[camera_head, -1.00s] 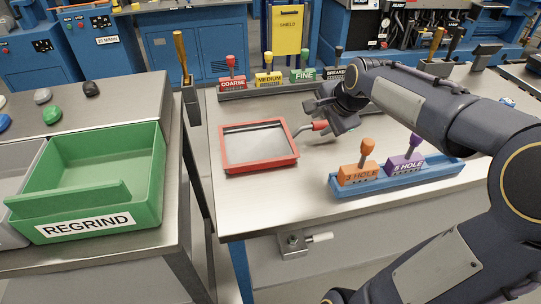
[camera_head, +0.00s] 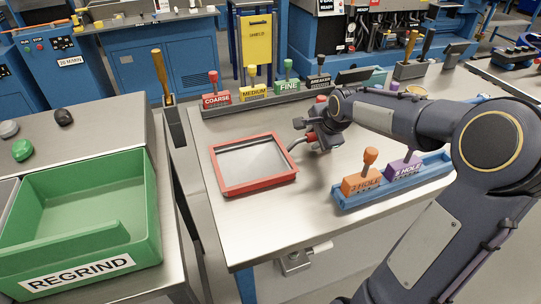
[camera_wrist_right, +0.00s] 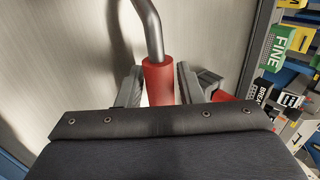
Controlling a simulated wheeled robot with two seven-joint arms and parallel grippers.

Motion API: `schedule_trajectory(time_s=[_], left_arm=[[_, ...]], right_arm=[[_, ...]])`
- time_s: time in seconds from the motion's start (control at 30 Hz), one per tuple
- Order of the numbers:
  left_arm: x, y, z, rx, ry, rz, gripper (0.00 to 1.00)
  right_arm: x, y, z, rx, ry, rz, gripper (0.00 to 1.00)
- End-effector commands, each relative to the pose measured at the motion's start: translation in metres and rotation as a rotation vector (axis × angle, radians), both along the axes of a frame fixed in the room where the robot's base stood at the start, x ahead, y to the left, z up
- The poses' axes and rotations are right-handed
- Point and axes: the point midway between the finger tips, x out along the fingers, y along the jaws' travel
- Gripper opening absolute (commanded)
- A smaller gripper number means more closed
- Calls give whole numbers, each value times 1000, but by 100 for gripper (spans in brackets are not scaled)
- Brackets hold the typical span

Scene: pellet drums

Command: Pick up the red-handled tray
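The red-framed tray (camera_head: 222,186) with a grey screen lies flat on the steel table in the head view. Its bent metal handle rod (camera_head: 297,144) points right to my right gripper (camera_head: 315,140), which hides the red grip there. In the right wrist view the red grip (camera_wrist_right: 158,74) stands between the two fingers of my right gripper (camera_wrist_right: 159,88). The fingers are apart on either side of it, with narrow gaps showing. The lower end of the grip is hidden by the gripper body. My left gripper is not in view.
A blue rack (camera_head: 405,183) with orange (camera_head: 361,184) and purple (camera_head: 403,168) knobbed blocks stands right of the tray. Behind is a row of labelled blocks, including COARSE (camera_head: 216,99) and FINE (camera_head: 288,87). A green REGRIND bin (camera_head: 142,232) is on the left table.

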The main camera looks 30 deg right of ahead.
Motion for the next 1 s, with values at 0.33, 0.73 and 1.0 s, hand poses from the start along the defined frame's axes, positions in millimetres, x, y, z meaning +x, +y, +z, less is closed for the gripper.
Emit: schedule_trajectory(time_s=[0.33, 0.73, 1.0], left_arm=[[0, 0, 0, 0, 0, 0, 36], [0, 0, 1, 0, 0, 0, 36], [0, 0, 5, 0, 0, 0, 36]], right_arm=[[0, 0, 0, 0, 1, 1, 0], [0, 0, 10, -1, -3, -1, 0], [-7, -13, 51, -3, -6, -6, 0]])
